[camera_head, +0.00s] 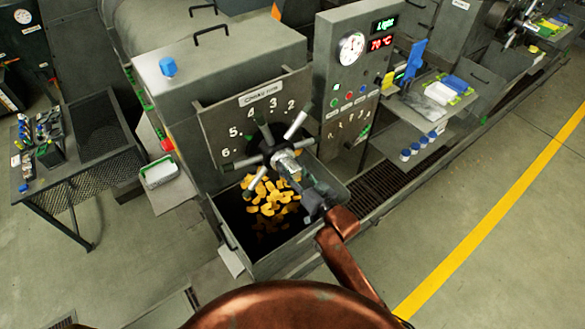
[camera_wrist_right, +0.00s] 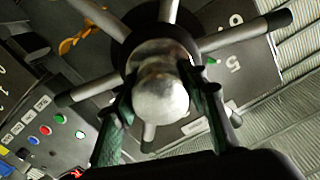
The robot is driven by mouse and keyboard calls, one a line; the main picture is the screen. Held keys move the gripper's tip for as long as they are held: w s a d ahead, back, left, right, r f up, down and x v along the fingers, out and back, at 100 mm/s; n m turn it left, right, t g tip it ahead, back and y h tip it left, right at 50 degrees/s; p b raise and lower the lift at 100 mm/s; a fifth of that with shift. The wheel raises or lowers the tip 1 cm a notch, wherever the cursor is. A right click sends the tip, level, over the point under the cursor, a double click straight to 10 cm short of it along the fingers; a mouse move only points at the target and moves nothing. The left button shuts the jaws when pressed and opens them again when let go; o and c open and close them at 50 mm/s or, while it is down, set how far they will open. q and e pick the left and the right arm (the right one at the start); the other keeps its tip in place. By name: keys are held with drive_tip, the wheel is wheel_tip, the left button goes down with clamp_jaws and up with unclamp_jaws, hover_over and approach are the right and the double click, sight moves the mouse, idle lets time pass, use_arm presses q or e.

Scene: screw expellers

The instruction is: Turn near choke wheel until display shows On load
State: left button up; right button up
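The near choke wheel (camera_head: 275,152) has several dark-tipped spokes around a bright metal hub. It stands in front of a numbered plate (camera_head: 235,117). In the right wrist view the rounded hub (camera_wrist_right: 162,92) fills the middle, with spokes around it. My right gripper (camera_head: 303,180) is at the hub's outer end. Its two green-lined fingers (camera_wrist_right: 160,100) lie on either side of the hub and appear closed on it. The display (camera_head: 384,25) reads "Light" in green, above a red "70 °C" readout (camera_head: 381,43). My left gripper is out of view.
Yellow pieces (camera_head: 268,195) lie in the open bin (camera_head: 223,217) below the wheel. The panel (camera_head: 345,85) carries a round gauge (camera_head: 350,48) and buttons. A side shelf (camera_head: 420,122) is at right, a tool table (camera_head: 100,130) at left. The floor at right is clear.

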drive_tip(key=o, duration=0.4)
drive_tip(key=shift+s+d, duration=0.15)
drive_tip(key=v, duration=1.1)
drive_tip(key=shift+s+d, duration=0.15)
drive_tip(key=shift+s, duration=0.15)
